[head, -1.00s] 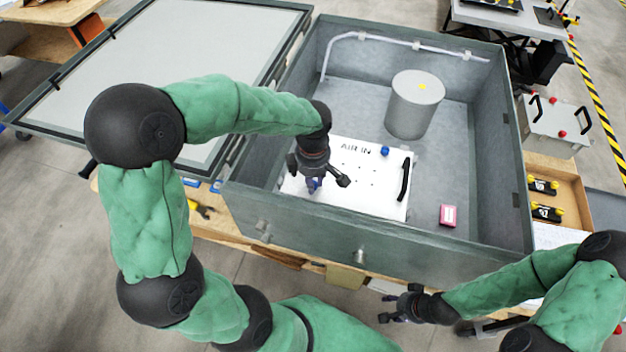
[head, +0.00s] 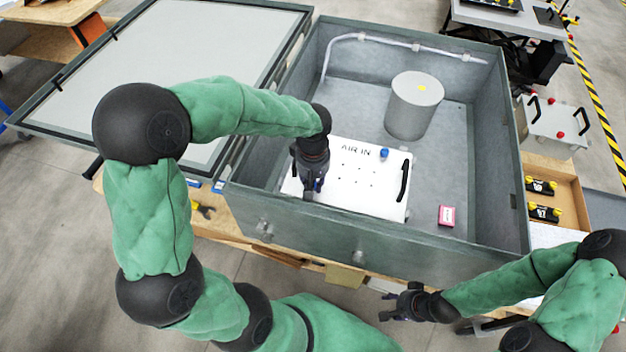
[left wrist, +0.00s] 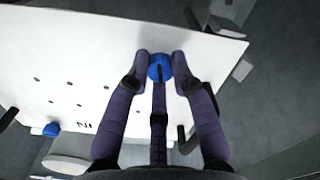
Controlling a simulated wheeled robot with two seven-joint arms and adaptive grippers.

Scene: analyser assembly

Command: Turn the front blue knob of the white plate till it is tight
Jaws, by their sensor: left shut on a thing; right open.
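The white plate (head: 372,196) marked "AIR IN" lies on the floor of the grey open box. My left gripper (head: 313,188) points down at the plate's front left part and hides the front blue knob in the head view. The left wrist view shows the front blue knob (left wrist: 160,70) at the plate's edge, with the fingers shut on its sides. A second blue knob (head: 384,153) stands at the plate's back edge; it also shows in the left wrist view (left wrist: 51,130). My right gripper (head: 397,304) is open and empty, outside the box's front wall.
The box's walls (head: 330,236) stand around the plate. A grey cylinder (head: 416,108) stands behind it, and a small pink box (head: 446,216) lies to its right. A black handle (head: 403,181) rises at the plate's right side. The box's floor at right is mostly clear.

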